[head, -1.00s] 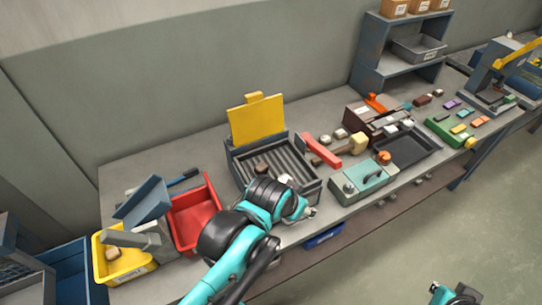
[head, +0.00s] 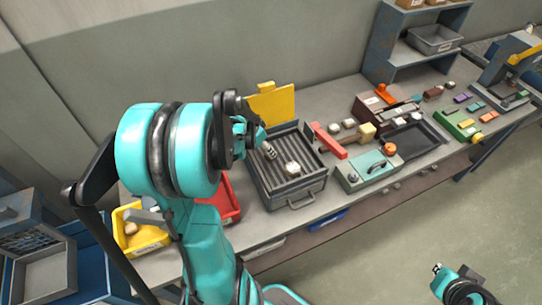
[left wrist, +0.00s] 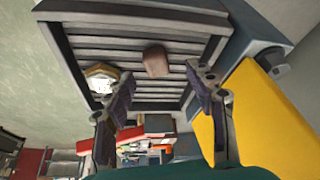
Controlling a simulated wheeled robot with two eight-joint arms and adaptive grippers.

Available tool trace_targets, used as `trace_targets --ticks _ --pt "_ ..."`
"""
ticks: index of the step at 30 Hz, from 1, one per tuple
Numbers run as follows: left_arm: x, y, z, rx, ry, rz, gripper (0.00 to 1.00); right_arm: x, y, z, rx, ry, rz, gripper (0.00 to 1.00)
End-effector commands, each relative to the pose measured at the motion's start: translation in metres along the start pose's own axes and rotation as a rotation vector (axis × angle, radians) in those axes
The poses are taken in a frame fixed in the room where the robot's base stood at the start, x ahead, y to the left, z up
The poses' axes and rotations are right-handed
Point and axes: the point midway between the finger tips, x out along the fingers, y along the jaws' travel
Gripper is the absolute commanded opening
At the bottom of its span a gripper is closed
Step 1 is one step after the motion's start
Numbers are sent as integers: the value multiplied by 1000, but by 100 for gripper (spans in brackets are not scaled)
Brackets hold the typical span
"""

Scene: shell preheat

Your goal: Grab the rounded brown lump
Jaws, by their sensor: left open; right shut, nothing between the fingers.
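The rounded brown lump (left wrist: 155,60) lies on the dark ribbed grill tray (left wrist: 130,42) in the left wrist view. My left gripper (left wrist: 160,100) is open and empty, its two fingers apart, with the lump ahead of the gap between them. In the head view the left gripper (head: 262,142) hangs over the back left of the grill tray (head: 296,201), and I cannot clearly tell the lump from the fingers there. A pale faceted piece (head: 292,168) sits on the same grill, to the left of the lump in the wrist view. My right gripper (head: 437,268) is shut and empty, away from the bench.
A yellow raised lid (head: 274,104) stands behind the grill. A red bar (head: 330,142) and a green-grey box (head: 366,170) with an orange knob are to its right. Red (head: 226,207) and yellow (head: 142,238) bins are at the left, partly behind my left arm.

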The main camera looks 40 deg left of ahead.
Motion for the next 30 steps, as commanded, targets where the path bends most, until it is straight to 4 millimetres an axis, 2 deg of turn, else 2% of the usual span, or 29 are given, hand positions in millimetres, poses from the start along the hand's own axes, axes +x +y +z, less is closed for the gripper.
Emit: trace_targets --ticks 6,9,17,18,21,24,30 --pt "35 6 -5 0 0 0 55 11 0 8 0 0 0 0" --pt "45 6 -5 0 0 0 55 13 0 9 0 0 0 0" --pt "46 6 -6 0 0 0 55 13 0 9 0 0 0 0" --pt "46 6 -6 0 0 -1 50 13 0 9 0 0 0 0" --pt "46 6 -6 0 0 -1 24 13 0 9 0 0 0 0" --pt "46 6 -6 0 0 -1 2 13 0 9 0 0 0 0" --pt "46 6 -6 0 0 -1 1 13 0 9 0 0 0 0"
